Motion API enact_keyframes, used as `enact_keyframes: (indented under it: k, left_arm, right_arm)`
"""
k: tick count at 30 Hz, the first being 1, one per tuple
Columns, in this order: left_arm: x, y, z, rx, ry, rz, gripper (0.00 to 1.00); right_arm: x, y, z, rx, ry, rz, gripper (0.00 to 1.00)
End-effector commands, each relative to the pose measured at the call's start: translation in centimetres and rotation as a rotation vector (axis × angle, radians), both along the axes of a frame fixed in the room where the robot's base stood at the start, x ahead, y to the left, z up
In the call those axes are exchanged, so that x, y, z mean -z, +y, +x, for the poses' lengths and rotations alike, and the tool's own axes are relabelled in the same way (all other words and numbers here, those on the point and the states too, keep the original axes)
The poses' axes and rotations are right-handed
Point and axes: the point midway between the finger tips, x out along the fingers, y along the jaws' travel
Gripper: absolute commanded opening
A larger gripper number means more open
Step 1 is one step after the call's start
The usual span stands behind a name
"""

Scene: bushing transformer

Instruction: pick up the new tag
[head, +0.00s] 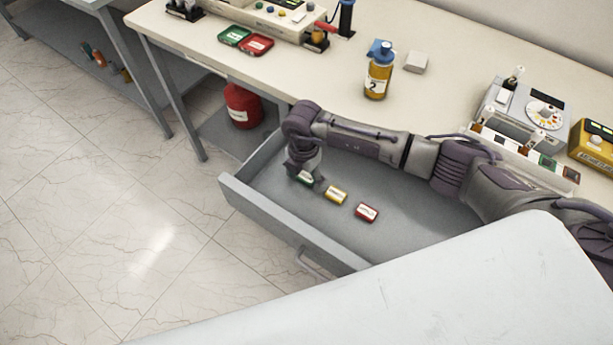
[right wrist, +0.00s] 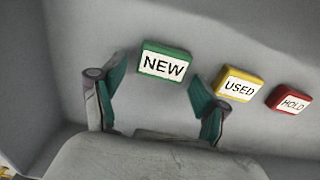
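The green NEW tag (right wrist: 164,63) lies in the open drawer, its label readable in the right wrist view. In the head view the tag (head: 304,178) is partly hidden by my right gripper (head: 308,181). In the right wrist view my right gripper (right wrist: 157,98) is open, its two fingers spread wide on either side of the tag's near edge, with nothing between the pads. I cannot tell how far above the drawer floor the fingers are. My left gripper is not in view.
The yellow USED tag (right wrist: 239,84) and red HOLD tag (right wrist: 289,99) lie to the right of the NEW tag, the yellow one near the right finger. The drawer's front wall (head: 290,228) is close by. A bottle (head: 377,80) stands on the table (head: 330,75) above.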

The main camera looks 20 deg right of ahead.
Motion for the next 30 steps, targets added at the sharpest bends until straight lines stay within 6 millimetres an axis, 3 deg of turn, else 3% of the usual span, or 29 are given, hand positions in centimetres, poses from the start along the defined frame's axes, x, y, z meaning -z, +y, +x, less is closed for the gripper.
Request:
enact_keyframes:
  k: [1, 6, 20, 26, 30]
  left_arm:
    - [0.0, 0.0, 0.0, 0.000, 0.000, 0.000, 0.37]
    - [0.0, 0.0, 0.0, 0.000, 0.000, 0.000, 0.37]
    - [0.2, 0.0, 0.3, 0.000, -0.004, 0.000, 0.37]
    - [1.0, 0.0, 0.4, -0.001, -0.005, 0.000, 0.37]
    - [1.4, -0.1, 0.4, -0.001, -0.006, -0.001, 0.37]
  right_arm:
    - [0.0, 0.0, 0.0, 0.000, 0.000, 0.000, 0.60]
    - [-0.1, 0.0, 0.0, 0.000, 0.000, 0.000, 0.33]
    - [-0.9, 0.0, 0.1, 0.001, -0.002, 0.002, 0.33]
    - [-3.9, 0.0, 0.2, -0.001, -0.005, 0.002, 0.33]
    - [-5.7, -2.8, -1.6, 0.002, -0.002, -0.003, 0.33]
